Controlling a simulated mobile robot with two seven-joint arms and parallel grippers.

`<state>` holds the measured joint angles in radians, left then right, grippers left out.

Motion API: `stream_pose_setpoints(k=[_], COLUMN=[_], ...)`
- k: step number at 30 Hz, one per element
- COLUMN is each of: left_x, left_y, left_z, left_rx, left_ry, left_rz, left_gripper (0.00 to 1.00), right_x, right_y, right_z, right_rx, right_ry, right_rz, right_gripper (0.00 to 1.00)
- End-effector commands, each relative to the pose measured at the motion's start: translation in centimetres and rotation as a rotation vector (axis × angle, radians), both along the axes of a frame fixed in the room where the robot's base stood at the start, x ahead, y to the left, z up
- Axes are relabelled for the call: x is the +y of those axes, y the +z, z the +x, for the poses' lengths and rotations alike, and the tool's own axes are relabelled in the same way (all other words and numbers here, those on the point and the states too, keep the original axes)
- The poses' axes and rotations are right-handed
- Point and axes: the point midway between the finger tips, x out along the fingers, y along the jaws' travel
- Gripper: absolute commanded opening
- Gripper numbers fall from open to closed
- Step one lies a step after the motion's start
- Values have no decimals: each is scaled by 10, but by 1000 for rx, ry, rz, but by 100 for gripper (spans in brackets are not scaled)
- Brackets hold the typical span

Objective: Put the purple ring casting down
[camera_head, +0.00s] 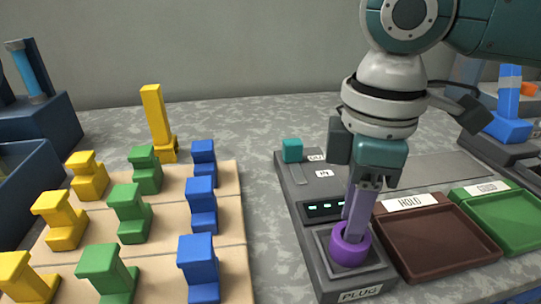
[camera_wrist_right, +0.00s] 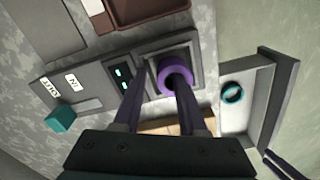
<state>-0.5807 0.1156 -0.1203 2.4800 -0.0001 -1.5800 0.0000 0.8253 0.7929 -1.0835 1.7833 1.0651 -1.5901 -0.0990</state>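The purple ring casting (camera_head: 350,247) sits in the square PLUG socket (camera_head: 326,262) at the front of the grey device. It also shows in the right wrist view (camera_wrist_right: 175,79). My right gripper (camera_head: 356,225) points down at the ring, and its lower end overlaps the ring in the head view. In the right wrist view its fingers (camera_wrist_right: 158,78) stand apart. One fingertip overlaps the ring's hole, and the other is to the left of the ring with a visible gap. Contact is unclear. Two dark prongs at the lower right may be my left gripper (camera_wrist_right: 282,163).
The grey device carries a teal knob (camera_head: 292,150) and a lit display (camera_head: 325,208). To its right are a brown HOLD tray (camera_head: 440,240) and a green tray (camera_head: 505,215). A beige board (camera_head: 228,235) with yellow, green and blue blocks stands left. Free counter lies between.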

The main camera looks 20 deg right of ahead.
Motion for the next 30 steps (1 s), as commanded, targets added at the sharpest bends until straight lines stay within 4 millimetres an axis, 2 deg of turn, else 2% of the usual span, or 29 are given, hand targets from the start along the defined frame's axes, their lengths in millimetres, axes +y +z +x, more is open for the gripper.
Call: stream_pose_setpoints(k=[7, 10, 14, 18, 24, 27, 30], left_x=[2, 2, 2, 2, 2, 2, 1], left_y=[0, 1, 10, 19, 29, 31, 32], left_z=[0, 0, 0, 0, 0, 0, 0], left_rx=[0, 0, 0, 0, 0, -1, -1], left_ry=[-5, -6, -5, -6, -5, -4, -2], left_rz=[7, 8, 9, 8, 8, 7, 4], left_gripper=[50, 50, 50, 50, 50, 50, 50], right_x=[0, 0, 0, 0, 0, 0, 2], right_y=[1, 8, 31, 65, 104, 116, 120], right_z=[0, 0, 1, 1, 1, 1, -1], right_rx=[0, 0, -3, -3, -2, -1, 0], right_ry=[0, -1, 0, 0, 0, -1, 2], right_rz=[0, 0, 0, 1, 1, 2, 4], right_gripper=[43, 43, 43, 43, 43, 43, 43])
